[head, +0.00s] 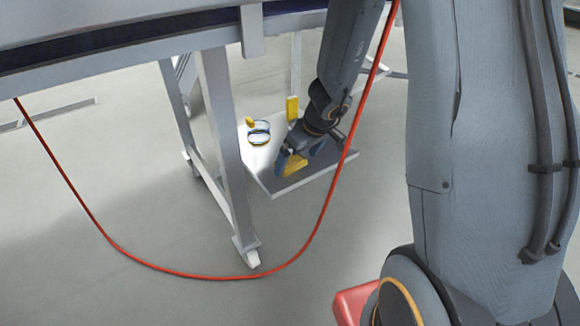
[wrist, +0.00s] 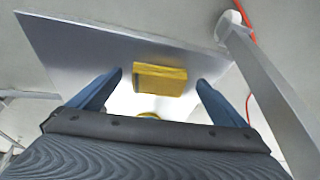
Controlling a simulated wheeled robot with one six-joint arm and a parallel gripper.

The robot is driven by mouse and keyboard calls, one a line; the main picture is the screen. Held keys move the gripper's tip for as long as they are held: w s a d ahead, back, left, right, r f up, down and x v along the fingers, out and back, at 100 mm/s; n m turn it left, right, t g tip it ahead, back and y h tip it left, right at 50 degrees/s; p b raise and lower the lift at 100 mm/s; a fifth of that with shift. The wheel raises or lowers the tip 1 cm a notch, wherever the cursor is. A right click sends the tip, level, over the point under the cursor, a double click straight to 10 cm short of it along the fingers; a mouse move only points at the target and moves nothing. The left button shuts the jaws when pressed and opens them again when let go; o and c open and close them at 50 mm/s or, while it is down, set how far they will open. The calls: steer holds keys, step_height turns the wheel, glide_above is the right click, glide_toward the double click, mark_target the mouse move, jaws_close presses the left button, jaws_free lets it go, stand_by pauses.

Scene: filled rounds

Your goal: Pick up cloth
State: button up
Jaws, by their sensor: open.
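A yellow folded block, which appears to be the cloth (head: 295,166), lies on the grey shelf board (head: 262,178) near its front edge. In the wrist view the cloth (wrist: 160,79) is ahead of my gripper (wrist: 160,77), between the two blue fingers, with a gap on each side. My gripper (head: 297,160) is open and empty, low over the board in the head view. It partly covers the cloth there. Whether the fingers reach down beside the cloth or stop short of it, I cannot tell.
A yellow upright item (head: 292,108) and a round clear-and-dark item (head: 259,133) are on the board's far part. A table leg (head: 226,150) stands left of the board. A red cable (head: 205,277) hangs in a loop in front.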

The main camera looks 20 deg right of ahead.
steer(key=shift+b+x, duration=0.3)
steer(key=shift+x, duration=0.6)
steer(key=c, duration=1.1)
steer(key=shift+c, duration=0.2)
steer(key=shift+r, duration=0.2)
